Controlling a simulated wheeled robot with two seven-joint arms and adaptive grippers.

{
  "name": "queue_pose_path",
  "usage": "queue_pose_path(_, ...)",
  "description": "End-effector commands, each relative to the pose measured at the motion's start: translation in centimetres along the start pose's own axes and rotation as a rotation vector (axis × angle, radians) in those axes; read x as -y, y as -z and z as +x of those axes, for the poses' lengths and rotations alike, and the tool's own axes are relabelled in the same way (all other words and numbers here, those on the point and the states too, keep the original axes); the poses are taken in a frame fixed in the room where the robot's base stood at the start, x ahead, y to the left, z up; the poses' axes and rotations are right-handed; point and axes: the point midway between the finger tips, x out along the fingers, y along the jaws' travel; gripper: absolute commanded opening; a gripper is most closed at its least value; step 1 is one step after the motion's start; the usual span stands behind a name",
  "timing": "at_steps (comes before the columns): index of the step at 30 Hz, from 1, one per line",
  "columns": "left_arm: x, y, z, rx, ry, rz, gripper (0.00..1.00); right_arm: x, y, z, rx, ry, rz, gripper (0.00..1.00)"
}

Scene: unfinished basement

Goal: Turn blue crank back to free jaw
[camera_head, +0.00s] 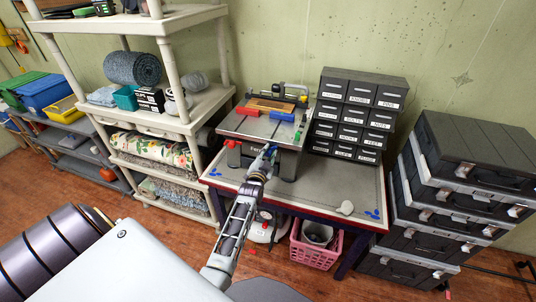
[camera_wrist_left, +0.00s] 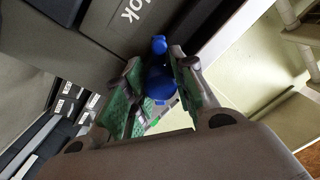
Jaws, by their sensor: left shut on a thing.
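The blue crank (camera_wrist_left: 158,82) shows in the left wrist view as a round blue knob and a smaller blue end. It sits between the green-padded fingers of my left gripper (camera_wrist_left: 150,95), which is shut on it. In the head view my left gripper (camera_head: 266,160) is at the front of the grey bench machine (camera_head: 243,127), and it hides most of the crank. On the machine's top, a wooden piece (camera_head: 271,104) lies behind a red block (camera_head: 248,112) and a blue block (camera_head: 282,116). Whether a jaw touches the wood I cannot tell. My right gripper is not in view.
Labelled drawers (camera_head: 352,115) stand behind. Stacked black cases (camera_head: 440,200) are at right, a beige shelf (camera_head: 180,120) at left, a pink basket (camera_head: 315,248) below.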

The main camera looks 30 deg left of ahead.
Motion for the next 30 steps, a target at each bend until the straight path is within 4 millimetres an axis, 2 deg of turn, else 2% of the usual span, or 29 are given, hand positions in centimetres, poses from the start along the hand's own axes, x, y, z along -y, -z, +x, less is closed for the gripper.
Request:
queue_pose_path(14, 0.0, 0.1, 0.0, 0.004, -0.004, -0.084, 0.02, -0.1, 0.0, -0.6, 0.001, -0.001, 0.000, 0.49)
queue_pose_path(20, 0.1, 0.2, 0.0, 0.009, -0.007, -0.205, 0.02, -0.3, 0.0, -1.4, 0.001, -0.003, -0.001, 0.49)
queue_pose_path(30, 0.1, 0.2, 0.0, 0.023, -0.017, -0.506, 0.02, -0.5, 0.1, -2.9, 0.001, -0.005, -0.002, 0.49)
